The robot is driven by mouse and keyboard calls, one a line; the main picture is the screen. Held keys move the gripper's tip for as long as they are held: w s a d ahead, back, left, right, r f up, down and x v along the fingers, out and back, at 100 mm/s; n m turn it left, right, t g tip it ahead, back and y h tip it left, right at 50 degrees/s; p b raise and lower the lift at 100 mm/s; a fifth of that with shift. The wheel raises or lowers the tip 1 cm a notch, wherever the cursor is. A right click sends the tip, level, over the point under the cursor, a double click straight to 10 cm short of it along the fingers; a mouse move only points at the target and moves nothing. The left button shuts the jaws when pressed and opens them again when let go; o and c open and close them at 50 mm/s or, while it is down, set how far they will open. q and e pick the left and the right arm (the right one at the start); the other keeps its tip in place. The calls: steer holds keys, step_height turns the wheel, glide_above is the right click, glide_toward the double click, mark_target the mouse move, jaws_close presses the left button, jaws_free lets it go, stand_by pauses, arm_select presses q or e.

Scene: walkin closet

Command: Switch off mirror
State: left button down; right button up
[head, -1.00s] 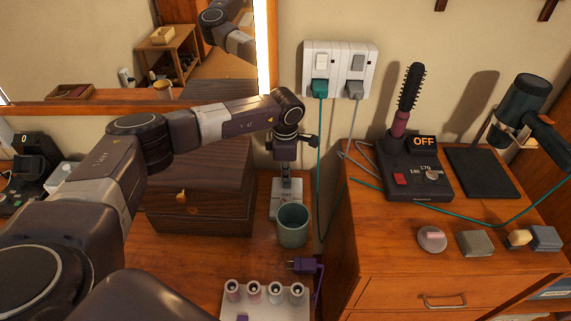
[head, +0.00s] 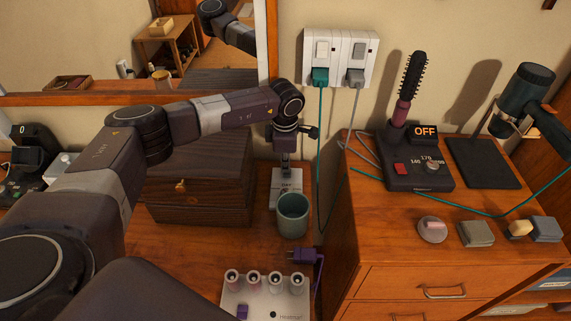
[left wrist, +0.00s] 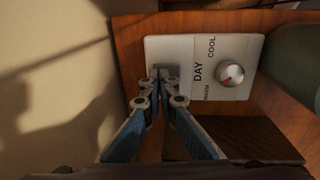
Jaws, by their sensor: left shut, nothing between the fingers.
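The mirror (head: 105,35) has a wooden frame and stands at the upper left of the head view. In the left wrist view the panel (left wrist: 210,85) shows a knob (left wrist: 231,74), the words DAY, COOL and WARM, and a small grey switch (left wrist: 172,70). My left gripper (left wrist: 165,78) is shut and empty, its fingertips at the switch and partly covering it. I cannot tell if they touch. My right gripper is not in view.
A green cup (head: 293,215) stands just in front of the panel. A dark wooden box (head: 200,190) is left of it. Wall sockets (head: 341,50) with hanging cords are at right.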

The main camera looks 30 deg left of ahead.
mark_target(285, 175)
arm_select(q)
steer(key=shift+s+d+p, duration=0.3)
steer(key=shift+s, duration=0.35)
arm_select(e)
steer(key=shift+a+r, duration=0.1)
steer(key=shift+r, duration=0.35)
arm_select(q)
steer(key=shift+w+r, duration=0.1)
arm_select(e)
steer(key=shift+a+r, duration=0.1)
